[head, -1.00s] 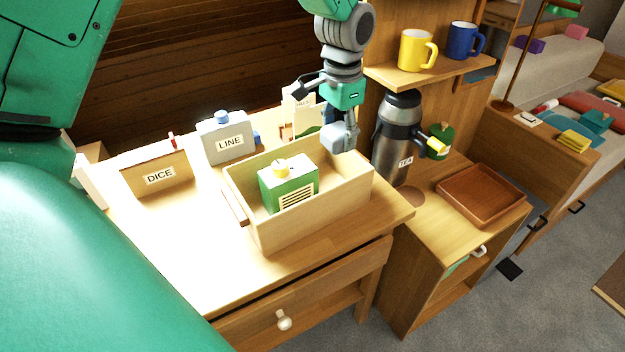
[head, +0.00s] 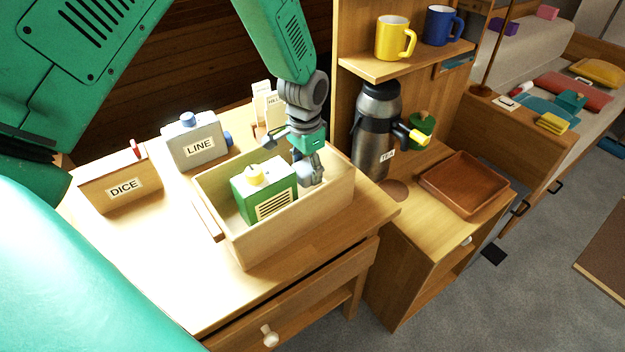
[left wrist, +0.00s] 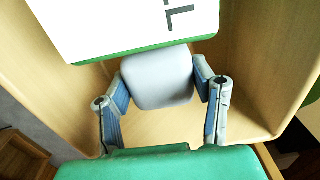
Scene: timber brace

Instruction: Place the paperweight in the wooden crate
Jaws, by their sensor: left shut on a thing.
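The wooden crate (head: 292,222) stands on the wooden desk with its top open. My left gripper (head: 310,166) is inside the right part of the crate, pointing down. It is shut on the grey paperweight (left wrist: 158,78), a smooth, rounded block between its fingers in the left wrist view. In the head view the fingers largely hide the paperweight; I cannot tell whether it touches the crate floor. My right gripper is not in view.
A green box with a yellow knob (head: 264,190) fills the crate's left part, close beside my gripper. A DICE box (head: 121,187) and a grey LINE container (head: 197,146) stand to the left. A flask (head: 375,130) and brown tray (head: 466,182) are to the right.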

